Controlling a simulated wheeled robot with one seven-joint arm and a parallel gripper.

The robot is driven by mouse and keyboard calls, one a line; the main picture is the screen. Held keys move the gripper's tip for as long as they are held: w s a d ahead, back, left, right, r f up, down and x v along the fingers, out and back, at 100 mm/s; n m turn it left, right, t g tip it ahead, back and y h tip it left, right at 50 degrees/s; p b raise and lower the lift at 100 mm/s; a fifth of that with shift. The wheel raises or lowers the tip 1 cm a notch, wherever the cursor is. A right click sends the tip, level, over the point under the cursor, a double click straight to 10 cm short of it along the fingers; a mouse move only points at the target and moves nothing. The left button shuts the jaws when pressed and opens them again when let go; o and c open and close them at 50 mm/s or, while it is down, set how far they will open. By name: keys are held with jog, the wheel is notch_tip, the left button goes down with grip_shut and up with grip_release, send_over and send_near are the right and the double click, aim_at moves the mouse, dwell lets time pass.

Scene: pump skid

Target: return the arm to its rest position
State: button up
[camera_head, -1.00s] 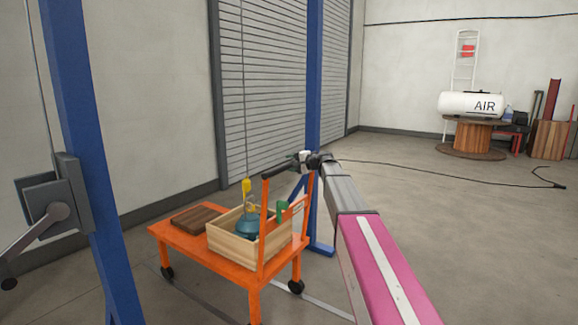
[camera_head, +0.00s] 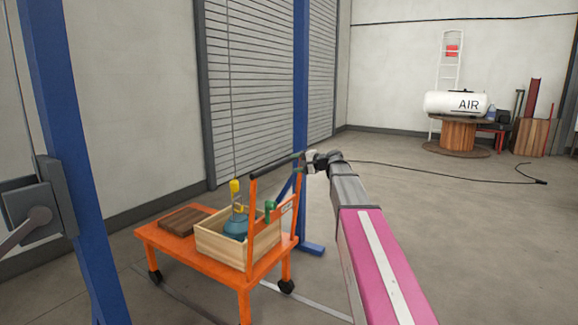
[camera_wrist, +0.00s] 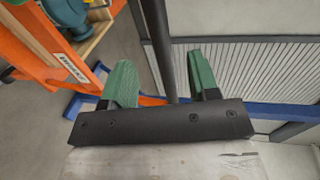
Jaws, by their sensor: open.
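My gripper (camera_wrist: 160,78) is open in the wrist view, with two green fingers apart above a black mount. A dark bar shows in the gap between the fingers; I cannot tell how far off it is, and nothing looks gripped. In the head view my arm, with a pink and grey casing, stretches forward from the lower right. Its far end is beside the black handle of the orange cart (camera_head: 190,257).
A wooden crate (camera_head: 222,248) with a teal object (camera_head: 235,228) stands on the cart, beside a brown board (camera_head: 184,220). A blue post (camera_head: 301,90) stands behind, before the roller shutter (camera_head: 255,90). Another blue post (camera_head: 65,130) is at left. The floor at right is mostly clear.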

jog(key=shift+f, duration=0.1)
jog(key=s+a+f+n+g+h, duration=0.1)
jog(key=s+f+n+g+h, duration=0.15)
jog(key=s+f, duration=0.8)
jog(key=s+f+n+g+h, duration=0.1)
jog(key=s+f+g+h, duration=0.4)
jog(key=f, duration=1)
jog(key=s+d+f+n+g+h, duration=0.1)
jog(key=s+d+f+n+h, duration=0.1)
jog(key=s+f, duration=0.5)
jog(key=s+d+f+n+h, duration=0.1)
jog(key=s+d+f+h, duration=0.2)
jog(key=s+f, duration=0.4)
jog(key=s, duration=0.6)
jog(key=shift+s+d+n+g, duration=0.25)
jog(key=shift+s+n+g, duration=0.05)
jog(key=shift+n+g, duration=0.05)
jog(key=shift+r, duration=0.1)
jog(key=shift+c, duration=1.2)
